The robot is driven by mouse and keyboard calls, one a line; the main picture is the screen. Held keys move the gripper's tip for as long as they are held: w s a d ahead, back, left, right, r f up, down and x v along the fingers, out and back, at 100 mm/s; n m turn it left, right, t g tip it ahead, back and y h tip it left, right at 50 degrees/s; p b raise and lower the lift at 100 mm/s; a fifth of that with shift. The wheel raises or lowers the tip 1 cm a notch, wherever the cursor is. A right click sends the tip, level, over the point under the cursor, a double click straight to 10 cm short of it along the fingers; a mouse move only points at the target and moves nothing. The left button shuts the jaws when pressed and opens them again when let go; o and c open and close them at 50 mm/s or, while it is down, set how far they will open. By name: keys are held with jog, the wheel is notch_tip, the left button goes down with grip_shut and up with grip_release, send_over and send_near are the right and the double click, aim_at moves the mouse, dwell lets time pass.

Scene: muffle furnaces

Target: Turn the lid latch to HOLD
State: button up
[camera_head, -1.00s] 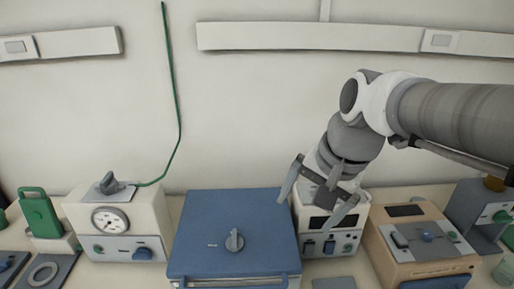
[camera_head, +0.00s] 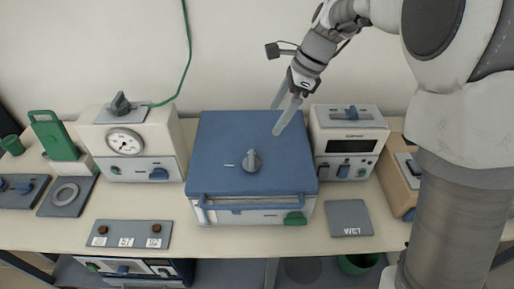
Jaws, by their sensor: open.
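The lid latch is a grey knob (camera_head: 251,160) on top of the blue lid (camera_head: 225,130) of the box in the middle of the bench. A short light mark sits on the lid just left of the knob. The knob's grip looks close to upright in the picture; any lettering by it is too small to read. My gripper (camera_head: 277,119) is open and empty, above the lid's back right part, up and to the right of the knob and apart from it.
A white unit with a dial (camera_head: 124,143) stands left of the blue box, and a white unit with a display (camera_head: 347,145) stands close on its right. A grey plate marked WET (camera_head: 349,218) lies in front. A green cord (camera_head: 186,60) hangs at the back wall.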

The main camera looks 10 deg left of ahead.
aim_at(252, 158)
jog(key=x, duration=1.5)
jog(key=shift+s+a+f, duration=0.1)
jog(key=shift+f, duration=0.2)
jog(key=c, duration=1.1)
jog(key=shift+c, duration=0.2)
